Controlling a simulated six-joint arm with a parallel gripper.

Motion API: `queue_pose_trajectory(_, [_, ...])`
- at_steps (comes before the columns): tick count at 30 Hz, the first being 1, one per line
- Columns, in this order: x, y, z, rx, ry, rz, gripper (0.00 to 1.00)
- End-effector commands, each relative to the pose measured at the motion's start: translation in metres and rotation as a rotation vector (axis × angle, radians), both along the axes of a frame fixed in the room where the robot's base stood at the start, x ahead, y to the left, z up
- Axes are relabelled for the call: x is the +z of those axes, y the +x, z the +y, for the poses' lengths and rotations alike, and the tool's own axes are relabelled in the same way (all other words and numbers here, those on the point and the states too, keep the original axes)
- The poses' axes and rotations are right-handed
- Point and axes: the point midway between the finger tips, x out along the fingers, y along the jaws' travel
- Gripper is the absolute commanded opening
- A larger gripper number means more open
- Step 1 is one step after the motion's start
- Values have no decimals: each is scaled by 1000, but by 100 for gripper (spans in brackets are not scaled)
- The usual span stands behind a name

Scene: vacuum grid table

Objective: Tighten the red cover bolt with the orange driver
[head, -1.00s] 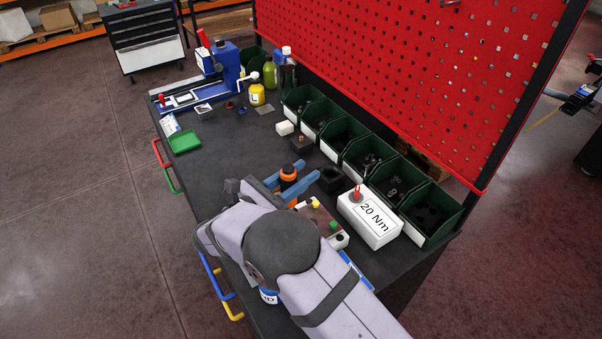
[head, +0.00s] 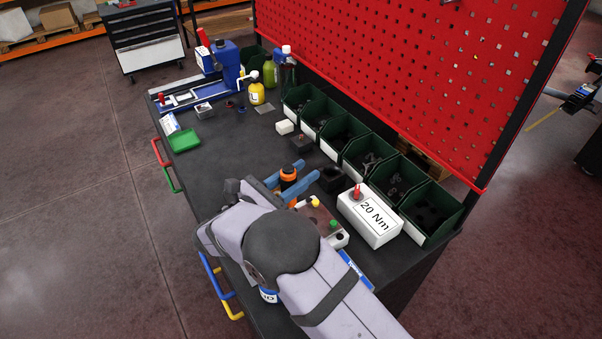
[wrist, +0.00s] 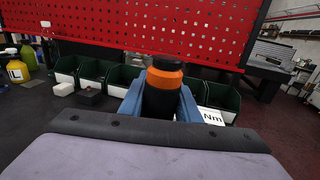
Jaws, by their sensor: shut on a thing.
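My gripper (head: 289,188), with blue fingers, is shut on the orange driver (head: 288,174), a black tool with an orange band. In the wrist view the driver (wrist: 164,83) stands upright between the two blue fingers (wrist: 160,105). Its lower end is hidden by my gripper and arm. A cover plate with yellow and green bolt heads (head: 322,218) lies just right of the driver, partly behind my arm. I cannot make out the red cover bolt; my arm hides part of that area.
A white box marked 20 Nm (head: 371,217) with a red-handled tool (head: 357,190) stands right of my gripper. Green bins (head: 387,180) line the back below the red pegboard (head: 400,80). A black holder (head: 331,180) is close beside the driver. The table's middle left (head: 220,165) is clear.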

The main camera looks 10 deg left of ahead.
Motion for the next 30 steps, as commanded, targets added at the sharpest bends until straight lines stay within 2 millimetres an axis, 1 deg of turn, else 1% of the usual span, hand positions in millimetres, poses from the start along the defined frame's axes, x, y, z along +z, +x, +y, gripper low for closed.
queue_pose_trajectory(1, [-3, 0, -1, -1, -2, 6, 3])
queue_pose_trajectory(30, [-11, -1, -1, -1, -5, 12, 3])
